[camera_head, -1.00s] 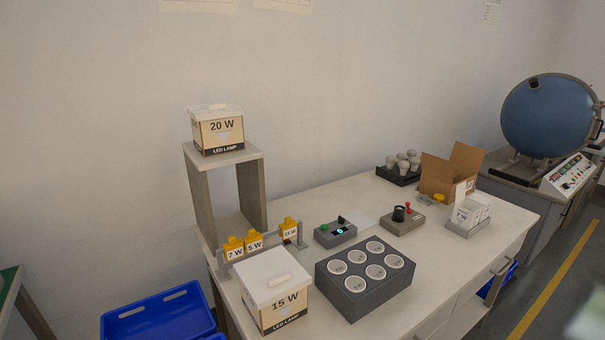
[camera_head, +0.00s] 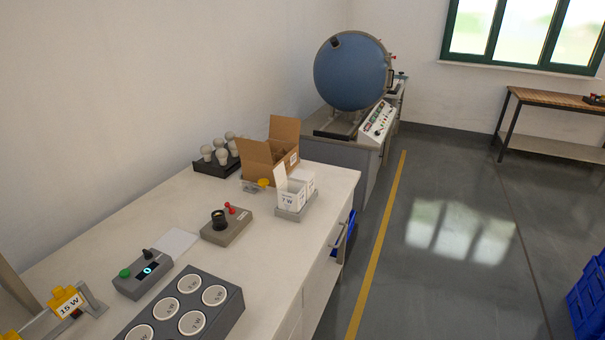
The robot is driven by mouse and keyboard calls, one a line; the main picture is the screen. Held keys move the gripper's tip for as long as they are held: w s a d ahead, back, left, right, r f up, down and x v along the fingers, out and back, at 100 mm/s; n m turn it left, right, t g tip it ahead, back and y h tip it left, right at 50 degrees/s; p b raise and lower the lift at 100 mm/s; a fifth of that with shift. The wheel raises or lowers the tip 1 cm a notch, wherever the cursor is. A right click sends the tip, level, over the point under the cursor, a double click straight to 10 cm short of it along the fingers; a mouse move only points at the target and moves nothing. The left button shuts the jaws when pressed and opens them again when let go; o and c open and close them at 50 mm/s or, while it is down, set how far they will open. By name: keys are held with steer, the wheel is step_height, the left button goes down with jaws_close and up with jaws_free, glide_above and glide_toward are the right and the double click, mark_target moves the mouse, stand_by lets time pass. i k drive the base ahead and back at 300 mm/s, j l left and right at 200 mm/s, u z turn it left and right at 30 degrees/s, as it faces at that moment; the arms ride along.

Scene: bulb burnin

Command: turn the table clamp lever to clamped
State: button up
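Two fittings on the white table could bear the clamp lever, and I cannot tell which does. One is a grey block (camera_head: 238,232) with a black round socket (camera_head: 218,219) and a small red-knobbed lever (camera_head: 229,208) standing up behind it. The other is a small grey fitting with a yellow part (camera_head: 263,183), low on the table in front of the open carton. It is too small to tell its lever position. My gripper is not in view.
On the table (camera_head: 290,240) stand an open carton (camera_head: 270,152), a bulb tray (camera_head: 215,167), a white 7 W box (camera_head: 291,196), a control box (camera_head: 143,281) and a grey socket block (camera_head: 232,312). A blue sphere machine (camera_head: 350,72) stands beyond. The floor (camera_head: 450,270) to the right is clear.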

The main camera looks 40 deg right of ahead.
mark_target(262, 183)
steer(key=z, duration=0.5)
steer(key=i+l+u, duration=0.1)
steer(key=u, duration=0.45)
steer(key=i+l+u, duration=0.2)
steer(key=l, duration=0.2)
steer(key=i+l+u, duration=0.2)
steer(key=l, duration=0.25)
steer(key=l+u, duration=0.2)
steer(key=l, duration=0.2)
